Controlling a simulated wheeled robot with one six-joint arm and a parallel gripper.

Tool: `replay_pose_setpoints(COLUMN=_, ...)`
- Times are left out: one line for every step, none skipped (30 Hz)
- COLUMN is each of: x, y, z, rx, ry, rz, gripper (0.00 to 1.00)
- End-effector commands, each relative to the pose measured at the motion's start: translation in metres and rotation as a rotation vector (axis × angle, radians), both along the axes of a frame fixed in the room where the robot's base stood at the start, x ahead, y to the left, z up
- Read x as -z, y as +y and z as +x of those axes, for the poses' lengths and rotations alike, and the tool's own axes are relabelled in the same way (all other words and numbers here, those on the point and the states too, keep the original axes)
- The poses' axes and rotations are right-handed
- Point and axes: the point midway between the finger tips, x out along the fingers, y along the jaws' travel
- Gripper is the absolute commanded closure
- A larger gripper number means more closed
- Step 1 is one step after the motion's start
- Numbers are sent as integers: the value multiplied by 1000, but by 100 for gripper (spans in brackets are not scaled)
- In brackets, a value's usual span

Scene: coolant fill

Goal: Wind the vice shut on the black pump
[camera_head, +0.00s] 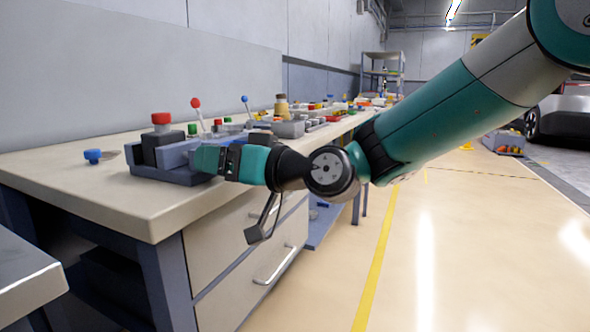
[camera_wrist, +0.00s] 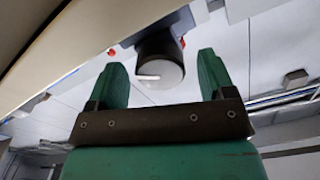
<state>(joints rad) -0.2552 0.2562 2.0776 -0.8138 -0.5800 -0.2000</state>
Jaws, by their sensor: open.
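The blue-grey vice (camera_head: 165,174) sits on the workbench near its front left corner. The black pump (camera_head: 168,152), with a red cap (camera_head: 161,119) above it, stands upright at the vice, between its jaws as far as I can see. My gripper (camera_head: 203,158) is at the vice's right end, level with it, and covers that end from the head camera. In the wrist view my gripper (camera_wrist: 161,62) is open, its teal fingers apart. A round dark knob with a pale face (camera_wrist: 160,74) shows between the fingers. I cannot tell whether the fingers touch it.
A blue knob-like part (camera_head: 92,156) lies on the bench (camera_head: 60,176) left of the vice. Red-topped (camera_head: 197,104) and blue-topped (camera_head: 245,99) levers and several small parts stand behind. A grey table corner (camera_head: 25,275) is at lower left.

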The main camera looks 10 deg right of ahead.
Motion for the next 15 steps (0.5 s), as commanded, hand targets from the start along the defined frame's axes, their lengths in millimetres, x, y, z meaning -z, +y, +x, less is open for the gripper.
replay_pose_setpoints(x=0, y=-7, z=-4, rx=4, ry=1, rz=0, gripper=24)
replay_pose_setpoints(x=0, y=-12, z=-7, rx=4, ry=0, rz=1, gripper=24)
replay_pose_setpoints(x=0, y=-18, z=-13, rx=6, ry=0, rz=2, gripper=24)
replay_pose_setpoints(x=1, y=-24, z=-17, rx=7, ry=1, rz=2, gripper=24)
replay_pose_setpoints(x=1, y=-30, z=-21, rx=8, ry=0, rz=1, gripper=24)
replay_pose_setpoints(x=1, y=-38, z=-27, rx=7, ry=2, rz=1, gripper=24)
replay_pose_setpoints(x=1, y=-44, z=-33, rx=8, ry=1, rz=2, gripper=24)
replay_pose_setpoints(x=1, y=-51, z=-37, rx=9, ry=1, rz=2, gripper=24)
replay_pose_setpoints(x=1, y=-60, z=-44, rx=9, ry=1, rz=1, gripper=24)
replay_pose_setpoints(x=1, y=-65, z=-49, rx=9, ry=1, rz=1, gripper=24)
replay_pose_setpoints(x=1, y=-72, z=-53, rx=10, ry=1, rz=2, gripper=24)
replay_pose_setpoints(x=2, y=-80, z=-60, rx=9, ry=2, rz=1, gripper=24)
replay_pose_setpoints(x=1, y=-86, z=-65, rx=10, ry=1, rz=2, gripper=24)
replay_pose_setpoints(x=1, y=-92, z=-69, rx=9, ry=1, rz=2, gripper=24)
replay_pose_setpoints(x=1, y=-99, z=-74, rx=10, ry=1, rz=2, gripper=24)
